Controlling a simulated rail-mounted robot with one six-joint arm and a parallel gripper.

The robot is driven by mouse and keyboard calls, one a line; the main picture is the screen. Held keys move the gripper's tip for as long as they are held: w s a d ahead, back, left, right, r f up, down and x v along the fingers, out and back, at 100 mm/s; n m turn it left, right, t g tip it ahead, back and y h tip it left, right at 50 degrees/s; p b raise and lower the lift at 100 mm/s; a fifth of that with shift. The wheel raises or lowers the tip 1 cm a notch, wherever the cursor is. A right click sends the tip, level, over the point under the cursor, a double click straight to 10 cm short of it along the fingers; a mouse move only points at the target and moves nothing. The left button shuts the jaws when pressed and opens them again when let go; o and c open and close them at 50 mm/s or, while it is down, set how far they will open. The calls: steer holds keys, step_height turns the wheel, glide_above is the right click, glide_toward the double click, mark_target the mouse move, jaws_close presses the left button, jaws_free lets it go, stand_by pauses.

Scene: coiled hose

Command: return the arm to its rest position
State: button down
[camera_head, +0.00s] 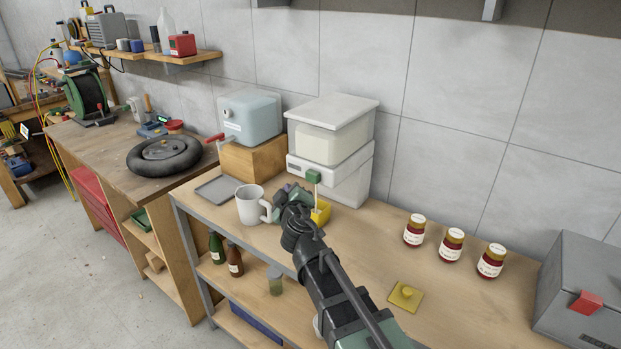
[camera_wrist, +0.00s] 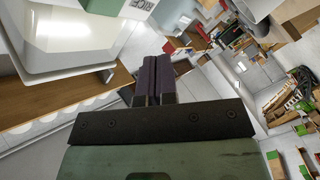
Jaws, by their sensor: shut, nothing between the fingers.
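My arm reaches from the lower right of the head view over the wooden workbench (camera_head: 370,250). My gripper (camera_head: 285,192) hangs over the bench, between a white mug on its left and a white dispenser behind it to the right. Its purple fingers also show in the wrist view (camera_wrist: 153,80), pressed together with nothing between them. In the wrist view the gripper is tilted, and the room appears askew.
The white mug (camera_head: 249,206) stands close by the gripper. The white dispenser (camera_head: 332,150) and a yellow container (camera_head: 321,212) are close behind.

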steer(key=s+d+f+m+g+h, duration=0.2)
steer(key=s+d+f+m+g, duration=0.1)
steer(key=s+d+f+g, duration=0.1)
steer(key=s+d+f+m+g+h, duration=0.2)
steer(key=s+d+f+g, duration=0.1)
steer(key=s+d+f, duration=0.1)
steer(key=s+d+f+m+g+h, duration=0.2)
steer(key=s+d+f+m+g, duration=0.1)
steer(key=d, duration=0.4)
steer(key=shift+s+d+f+m+g, duration=0.1)
steer(key=shift+s+f+m+g, duration=0.2)
steer(key=shift+s+f+g, duration=0.7)
steer(key=s+d+f+m+g+y, duration=0.1)
steer(key=s+d, duration=0.1)
steer(key=s, duration=0.1)
steer(key=s+d+f+m+g+y, duration=0.1)
steer(key=s+d+g, duration=0.1)
steer(key=s, duration=0.1)
steer(key=s+d+f+m+g+y, duration=0.1)
steer(key=s+d+g, duration=0.1)
steer(key=s, duration=0.1)
steer(key=shift+s, duration=0.35)
